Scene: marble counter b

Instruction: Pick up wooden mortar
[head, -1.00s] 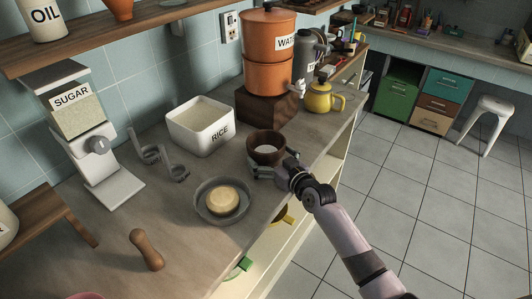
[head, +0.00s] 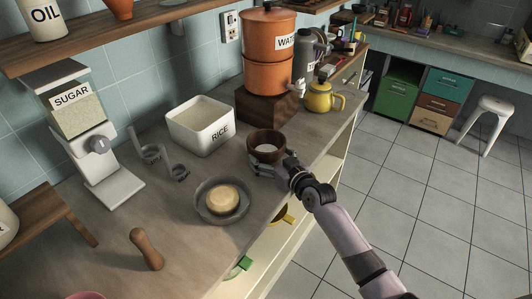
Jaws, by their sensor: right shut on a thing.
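The wooden mortar (head: 266,138) is a dark brown cup with a pale inside, upright near the counter's front edge, in front of the orange water dispenser. My right gripper (head: 268,164) is at the mortar's near side, its fingers shut on the lower part of it. The underside of the mortar is hidden by the fingers, so I cannot tell whether it touches the counter. My left gripper does not show in the head view.
A white rice bin (head: 201,126) stands left of the mortar. A grey bowl with a round pale item (head: 223,201) lies in front-left. A yellow teapot (head: 322,97) and the orange dispenser (head: 268,50) stand behind. A wooden pestle (head: 147,249) lies at the front left.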

